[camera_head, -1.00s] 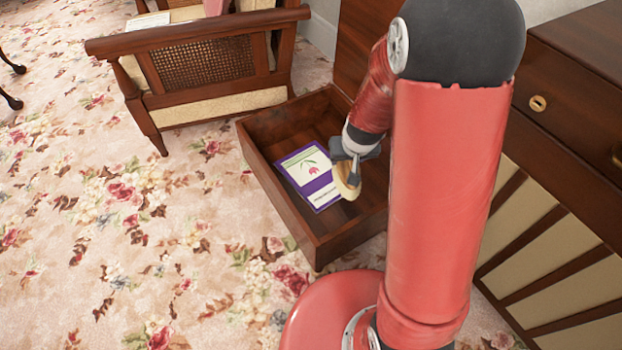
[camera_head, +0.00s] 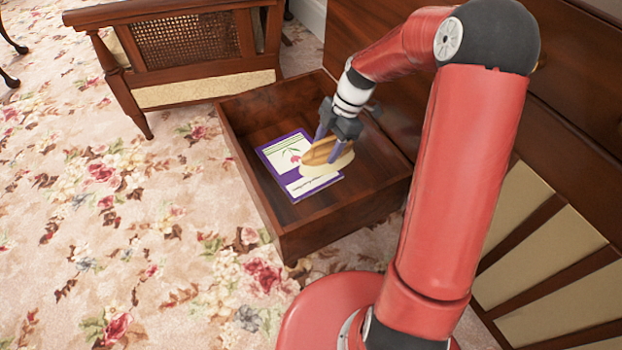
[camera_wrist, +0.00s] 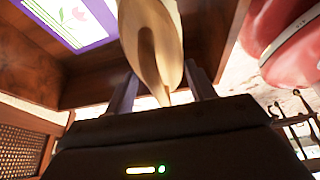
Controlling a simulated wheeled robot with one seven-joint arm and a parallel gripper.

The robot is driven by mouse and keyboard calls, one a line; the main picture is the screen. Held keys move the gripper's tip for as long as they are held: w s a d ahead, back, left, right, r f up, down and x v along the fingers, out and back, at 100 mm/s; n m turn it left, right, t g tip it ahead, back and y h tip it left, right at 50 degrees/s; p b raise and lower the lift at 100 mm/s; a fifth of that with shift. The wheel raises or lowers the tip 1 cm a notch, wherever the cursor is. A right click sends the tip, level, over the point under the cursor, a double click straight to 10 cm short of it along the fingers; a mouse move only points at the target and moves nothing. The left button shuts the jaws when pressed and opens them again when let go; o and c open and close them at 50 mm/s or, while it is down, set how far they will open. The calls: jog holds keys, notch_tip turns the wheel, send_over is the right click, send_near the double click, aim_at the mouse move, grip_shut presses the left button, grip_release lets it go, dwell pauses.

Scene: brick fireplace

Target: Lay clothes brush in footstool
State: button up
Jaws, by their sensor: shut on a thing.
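The clothes brush (camera_head: 327,157), an oval with a tan wooden back and pale bristles, is held between the two fingers of my gripper (camera_head: 329,143). My gripper is shut on it above the open drawer, and the brush overlaps the booklet in the head view. In the wrist view the brush (camera_wrist: 152,45) stands out between the fingertips (camera_wrist: 160,88), its far end cut off by the top edge. No footstool can be made out in these views.
An open wooden drawer (camera_head: 263,205) juts from a dark cabinet (camera_head: 480,110). A purple and white booklet (camera_head: 283,158) lies on its floor. A wooden armchair with a cane panel (camera_head: 193,48) stands behind it. Flowered carpet (camera_head: 120,240) at left is clear.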

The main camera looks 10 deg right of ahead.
notch_tip(320, 180, down, 20)
jog(key=b, duration=0.3)
jog(key=shift+r+b, duration=0.25)
jog(key=shift+b, duration=0.05)
jog(key=o, duration=1)
jog(key=shift+o, duration=0.2)
